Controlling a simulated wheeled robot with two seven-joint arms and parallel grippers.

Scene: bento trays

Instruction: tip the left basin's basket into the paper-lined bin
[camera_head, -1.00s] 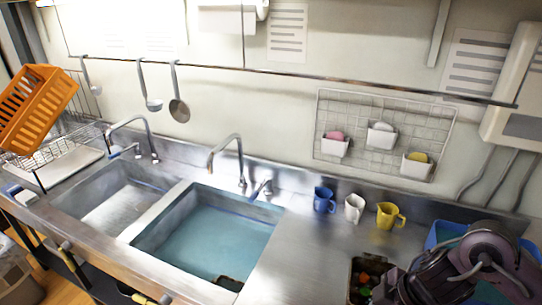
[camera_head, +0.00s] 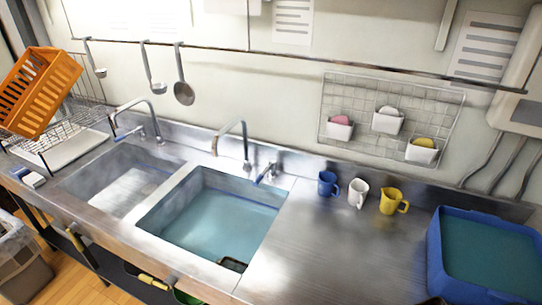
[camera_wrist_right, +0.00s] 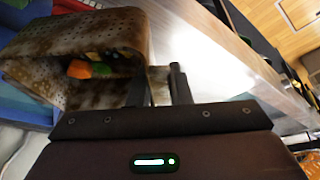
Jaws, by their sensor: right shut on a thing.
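In the right wrist view my right gripper (camera_wrist_right: 157,82) is shut on a small rusty, perforated metal basket (camera_wrist_right: 90,35), gripped at its edge. Orange and green scraps (camera_wrist_right: 88,69) show inside it, and the basket looks tilted in that view. In the head view the left basin (camera_head: 120,183) has no basket visible in it. At the bottom left a bin (camera_head: 25,282) with a pale liner stands on the floor; its inside is only partly in view. My left gripper is not in view.
A blue tub (camera_head: 436,250) stands at the right of the counter. Blue, white and yellow cups (camera_head: 328,184) line the back. An orange crate (camera_head: 38,92) sits on the rack at the left.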

